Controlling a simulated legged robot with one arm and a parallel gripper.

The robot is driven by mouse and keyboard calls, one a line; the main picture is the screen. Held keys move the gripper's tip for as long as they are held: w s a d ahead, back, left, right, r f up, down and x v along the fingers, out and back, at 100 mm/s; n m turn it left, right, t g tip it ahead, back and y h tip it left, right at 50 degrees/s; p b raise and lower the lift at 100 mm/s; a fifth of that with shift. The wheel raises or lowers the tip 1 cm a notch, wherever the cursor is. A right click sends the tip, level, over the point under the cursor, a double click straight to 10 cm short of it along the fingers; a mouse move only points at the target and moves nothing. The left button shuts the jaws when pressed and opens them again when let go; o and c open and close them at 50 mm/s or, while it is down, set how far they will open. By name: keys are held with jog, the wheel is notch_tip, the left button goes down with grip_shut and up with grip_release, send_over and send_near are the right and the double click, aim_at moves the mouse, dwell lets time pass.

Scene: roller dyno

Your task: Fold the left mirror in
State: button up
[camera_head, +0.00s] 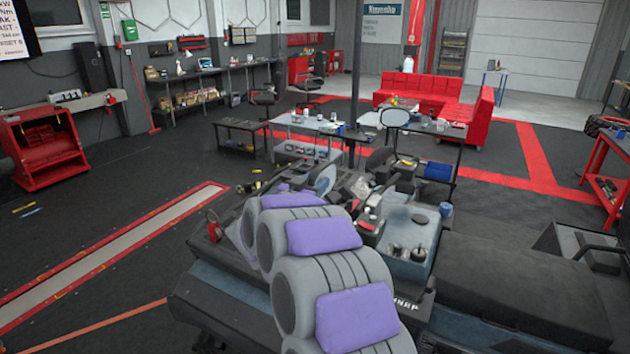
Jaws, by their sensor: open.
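A vehicle with a dark body and a long black seat (500,265) stands in front of me. One oval mirror (326,179) with a pale face shows low, just beyond the far end of my arm. A second oval mirror (395,118) with a dark rim stands up higher, to the right of the first. I cannot tell for sure which is the left mirror, or how far either is folded. My grey arm with purple pads reaches up from the bottom middle over the vehicle. Its end is hidden behind its own links, so no gripper fingers show.
A grey tray-like top (425,235) on the vehicle holds several small items. Work tables (300,122) stand behind the vehicle, with a red sofa (430,90) farther back. A red cart (605,160) is at right. A long floor strip with red borders (120,250) lies clear at left.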

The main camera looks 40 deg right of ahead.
jog(key=shift+x, duration=0.8)
jog(key=shift+a, duration=0.25)
jog(key=shift+s+a, duration=0.1)
jog(key=shift+c, duration=0.6)
jog(key=shift+r, duration=0.1)
grip_shut()
